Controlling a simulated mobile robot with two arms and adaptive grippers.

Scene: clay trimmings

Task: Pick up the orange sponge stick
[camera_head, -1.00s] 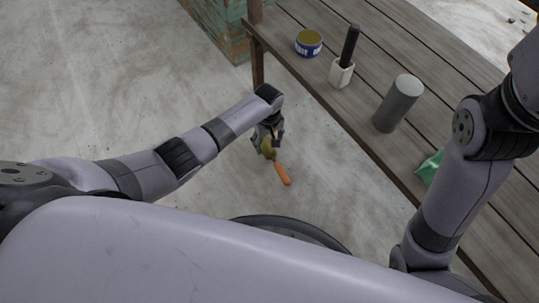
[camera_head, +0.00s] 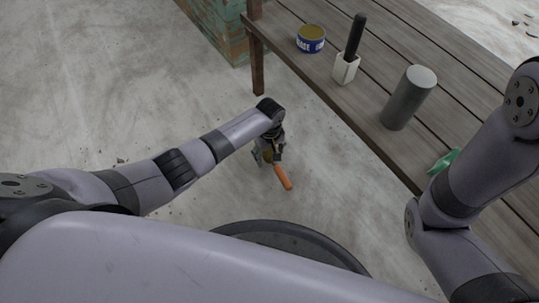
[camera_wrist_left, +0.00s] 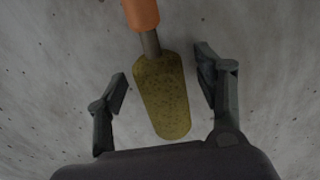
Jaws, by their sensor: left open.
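The sponge stick has an orange handle (camera_head: 283,177) and lies on the concrete floor, in the middle of the head view. Its yellow-brown sponge end is mostly hidden there by my left gripper (camera_head: 268,158). In the left wrist view the speckled sponge (camera_wrist_left: 163,97) lies between the two open fingers of my left gripper (camera_wrist_left: 163,88), with a gap on each side. A short grey shaft joins it to the orange handle (camera_wrist_left: 142,13) at the top edge. My right arm shows at the right, but its gripper is out of the picture.
A wooden plank table (camera_head: 360,112) runs along the right. On it stand a blue-banded tin (camera_head: 311,40), a white block with a black handle (camera_head: 346,68), a grey cylinder (camera_head: 408,98) and a green item (camera_head: 443,161). The floor left of the stick is clear.

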